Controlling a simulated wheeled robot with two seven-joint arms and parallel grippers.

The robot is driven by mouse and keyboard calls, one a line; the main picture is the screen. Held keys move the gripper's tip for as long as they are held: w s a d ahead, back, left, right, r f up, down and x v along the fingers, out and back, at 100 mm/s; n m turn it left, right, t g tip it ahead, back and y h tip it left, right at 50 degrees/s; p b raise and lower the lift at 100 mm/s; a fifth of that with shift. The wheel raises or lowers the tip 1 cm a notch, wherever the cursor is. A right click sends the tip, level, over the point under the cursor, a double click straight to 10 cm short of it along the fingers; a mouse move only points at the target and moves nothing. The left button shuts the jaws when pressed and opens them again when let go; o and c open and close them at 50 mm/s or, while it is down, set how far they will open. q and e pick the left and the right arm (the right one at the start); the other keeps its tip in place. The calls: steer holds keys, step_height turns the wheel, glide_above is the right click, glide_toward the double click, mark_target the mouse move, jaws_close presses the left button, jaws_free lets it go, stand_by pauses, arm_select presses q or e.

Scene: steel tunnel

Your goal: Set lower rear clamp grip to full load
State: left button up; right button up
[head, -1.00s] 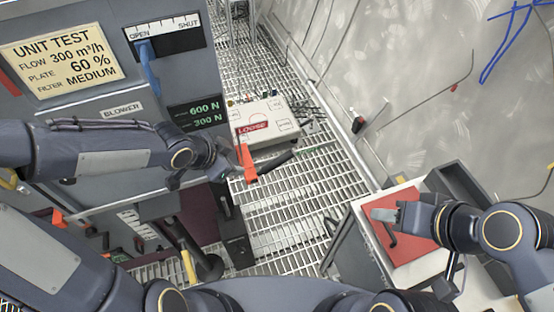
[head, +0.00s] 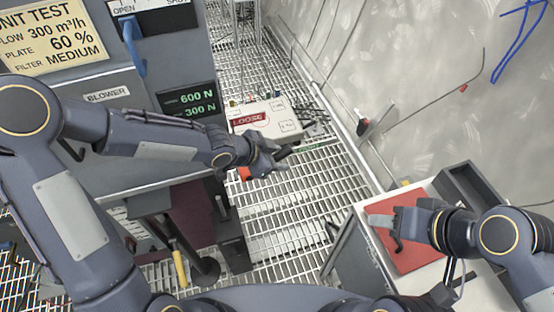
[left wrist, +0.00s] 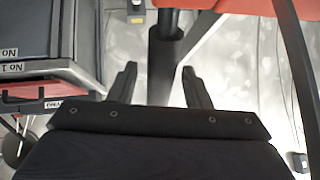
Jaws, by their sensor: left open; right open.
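An orange grip (head: 244,174) shows in the head view, mostly hidden behind my left gripper (head: 276,162). I take it for the clamp grip, but its full shape and setting cannot be seen. My left gripper is open. In the left wrist view its fingers (left wrist: 158,86) stand apart, with a dark post (left wrist: 165,50) beyond them and an orange-red part (left wrist: 200,4) at the top edge. I cannot tell whether it touches the grip. A display (head: 188,103) reads 600 N and 300 N. My right gripper (head: 382,220) is open over a red panel (head: 412,252) at the right.
The grey blower cabinet (head: 110,92), with a blue lever (head: 133,45), is at the left. A yellow-handled tool (head: 180,268) stands below it. Open grating lies in the middle.

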arm_select(q)
steer(key=shift+c, duration=0.4)
jaws_close()
steer(key=shift+w+d+f+y+b, duration=0.1)
steer(key=shift+d+f+y+b, duration=0.25)
steer(key=shift+f+y, duration=0.3)
steer(key=shift+w+d+f+m+g+y+b, duration=0.15)
steer(key=shift+f+g+y+b, duration=0.25)
steer(key=shift+f+y, duration=0.6)
steer(key=shift+s+d+f+m+g+y+b, duration=0.15)
steer(key=shift+f+g+y, duration=0.45)
steer(key=shift+y, duration=0.65)
steer(key=shift+a, duration=0.15)
